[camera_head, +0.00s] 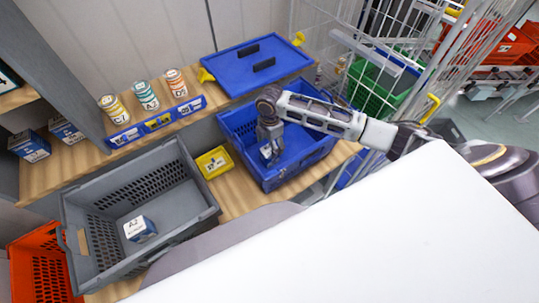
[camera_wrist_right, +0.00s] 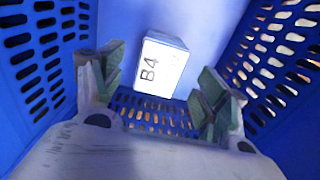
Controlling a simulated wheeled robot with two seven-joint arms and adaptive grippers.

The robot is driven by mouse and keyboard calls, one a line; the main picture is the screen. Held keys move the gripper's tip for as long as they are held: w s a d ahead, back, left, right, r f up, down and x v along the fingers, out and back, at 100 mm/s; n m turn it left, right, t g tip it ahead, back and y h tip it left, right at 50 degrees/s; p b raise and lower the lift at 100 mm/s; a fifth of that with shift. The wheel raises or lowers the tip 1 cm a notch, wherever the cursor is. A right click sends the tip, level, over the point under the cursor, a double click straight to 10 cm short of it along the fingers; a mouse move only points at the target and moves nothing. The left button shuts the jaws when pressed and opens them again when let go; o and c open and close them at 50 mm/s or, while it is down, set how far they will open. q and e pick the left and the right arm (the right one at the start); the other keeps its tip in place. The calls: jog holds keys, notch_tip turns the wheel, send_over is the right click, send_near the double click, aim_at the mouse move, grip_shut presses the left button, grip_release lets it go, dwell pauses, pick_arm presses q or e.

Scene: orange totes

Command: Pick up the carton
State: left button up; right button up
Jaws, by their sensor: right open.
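A white and blue carton marked B4 (camera_wrist_right: 160,66) is inside the blue tote (camera_head: 322,152), near a perforated wall in the right wrist view. My right gripper (camera_head: 270,150) reaches down into this tote in the head view. In the right wrist view, its two fingers (camera_wrist_right: 162,92) are spread apart with the carton beyond and between them; I cannot tell whether they touch it. In the head view the gripper largely hides that spot. Another carton, marked A2 (camera_head: 140,229), lies in the grey tote (camera_head: 190,222). My left gripper is not in view.
A blue lid (camera_head: 240,80) lies behind the blue tote. Several labelled cans (camera_head: 148,95) stand on the wooden shelf. A yellow bin (camera_head: 214,162) sits between the totes. A wire cage (camera_head: 400,60) stands close to my right arm.

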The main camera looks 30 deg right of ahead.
jog(key=shift+f, duration=0.9)
jog(key=shift+a+f+p, duration=0.2)
jog(key=shift+f+p, duration=0.2)
jog(key=shift+f, duration=2.2)
jog(key=c, duration=1.3)
jog(key=shift+r, duration=0.2)
jog(key=shift+r+b, duration=0.3)
jog(key=shift+r, duration=4.55)
